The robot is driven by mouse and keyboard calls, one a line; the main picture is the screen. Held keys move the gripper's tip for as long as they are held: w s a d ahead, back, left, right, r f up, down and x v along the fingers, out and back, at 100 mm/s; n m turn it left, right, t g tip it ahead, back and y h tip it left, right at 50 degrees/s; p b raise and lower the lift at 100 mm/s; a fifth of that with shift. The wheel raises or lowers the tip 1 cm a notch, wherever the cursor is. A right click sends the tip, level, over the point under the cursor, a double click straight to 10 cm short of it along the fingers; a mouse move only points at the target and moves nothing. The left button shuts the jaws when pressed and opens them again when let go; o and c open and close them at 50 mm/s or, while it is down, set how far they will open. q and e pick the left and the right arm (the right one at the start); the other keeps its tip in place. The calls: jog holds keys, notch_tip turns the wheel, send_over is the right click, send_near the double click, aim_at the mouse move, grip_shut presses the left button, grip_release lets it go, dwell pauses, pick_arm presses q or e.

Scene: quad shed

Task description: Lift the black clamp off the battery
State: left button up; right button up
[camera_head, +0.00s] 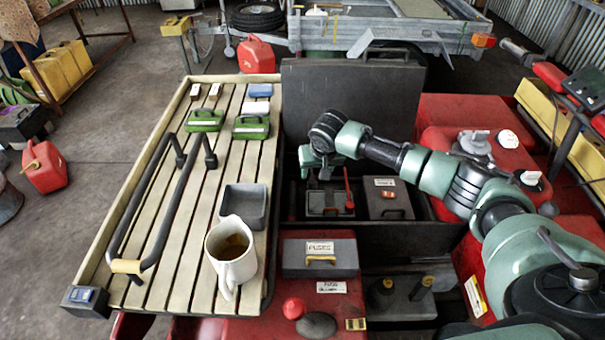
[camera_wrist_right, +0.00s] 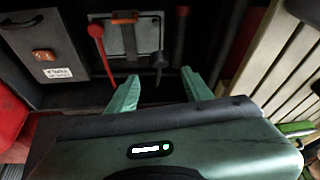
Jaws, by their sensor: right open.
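The battery (camera_head: 325,211) sits in the dark open box; its grey top (camera_wrist_right: 143,38) also shows in the right wrist view. A red clamp (camera_head: 348,190) with a red lead stands at its right side in the head view and at its left in the wrist view (camera_wrist_right: 97,34). The black clamp (camera_wrist_right: 160,60) shows at the battery's near right edge in the wrist view; my arm hides it in the head view. My right gripper (camera_head: 314,172) is above the battery, its green fingers (camera_wrist_right: 161,88) open and apart, with the black clamp between and beyond them. My left gripper is out of view.
A grey case with an orange latch (camera_head: 390,199) stands beside the battery. The box's raised lid (camera_head: 352,100) stands behind. Left is a slatted rack (camera_head: 150,250) with a mug (camera_head: 231,262), a tray (camera_head: 245,205) and green cases. A fuse case (camera_head: 318,262) lies in front.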

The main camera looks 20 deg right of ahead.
aim_at(313, 182)
jog(key=x, duration=0.7)
jog(key=shift+w+f, duration=0.15)
jog(key=shift+f, duration=0.2)
grip_shut()
jog(key=shift+r, duration=0.1)
dwell(1.0)
